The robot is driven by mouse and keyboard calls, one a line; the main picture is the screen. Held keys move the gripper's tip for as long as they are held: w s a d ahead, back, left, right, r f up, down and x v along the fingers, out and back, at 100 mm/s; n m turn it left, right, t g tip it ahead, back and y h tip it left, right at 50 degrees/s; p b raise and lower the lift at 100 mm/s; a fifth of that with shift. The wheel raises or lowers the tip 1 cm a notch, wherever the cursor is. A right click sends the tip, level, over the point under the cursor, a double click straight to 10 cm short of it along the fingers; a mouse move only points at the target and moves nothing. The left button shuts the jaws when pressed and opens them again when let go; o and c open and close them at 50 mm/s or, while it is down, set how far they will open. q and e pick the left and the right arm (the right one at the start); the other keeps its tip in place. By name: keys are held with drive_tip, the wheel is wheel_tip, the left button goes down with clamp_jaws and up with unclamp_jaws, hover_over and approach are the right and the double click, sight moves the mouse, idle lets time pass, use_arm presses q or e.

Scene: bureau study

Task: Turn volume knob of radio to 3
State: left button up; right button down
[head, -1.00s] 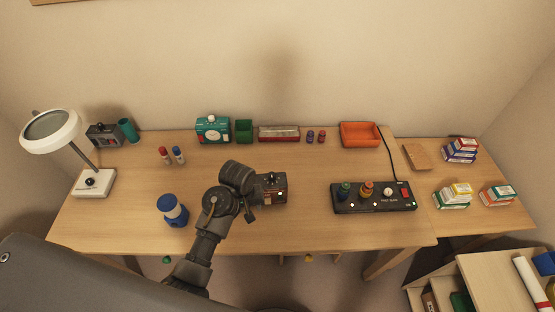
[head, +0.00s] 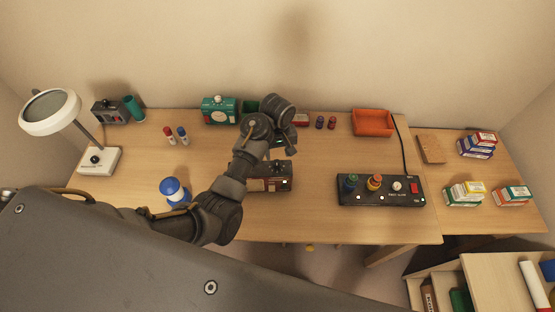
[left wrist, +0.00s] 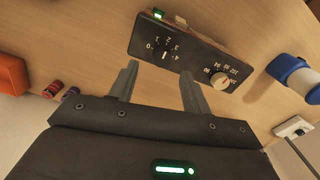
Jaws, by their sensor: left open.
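The radio (head: 268,184) lies on the desk, partly hidden by my left arm in the head view. In the left wrist view, its black face (left wrist: 193,55) shows a dark volume knob (left wrist: 163,49) inside a scale from 0 to 4. The knob has a pale mark; I cannot tell surely which number it points at. A pale tuning knob (left wrist: 219,80) sits on the same face. My left gripper (left wrist: 158,82) is open and empty, its fingertips just short of the radio's face in the picture. My right gripper is not in view.
A black console (head: 380,190) with coloured knobs stands right of the radio. A blue-and-white jar (head: 174,192) stands left. An orange tray (head: 373,123) and a teal radio-like box (head: 219,111) stand at the back. A white lamp (head: 98,160) is far left. Desk between radio and console is clear.

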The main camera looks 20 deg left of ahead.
sight(277, 162)
use_arm(q)
wheel_tip(277, 162, down, 4)
drive_tip(key=shift+s+a+r+p, duration=0.15)
drive_tip(key=shift+p, duration=0.15)
drive_tip(key=shift+f, duration=0.6)
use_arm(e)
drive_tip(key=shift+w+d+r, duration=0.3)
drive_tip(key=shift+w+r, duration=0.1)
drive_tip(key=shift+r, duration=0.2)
use_arm(q)
drive_tip(key=c, duration=1)
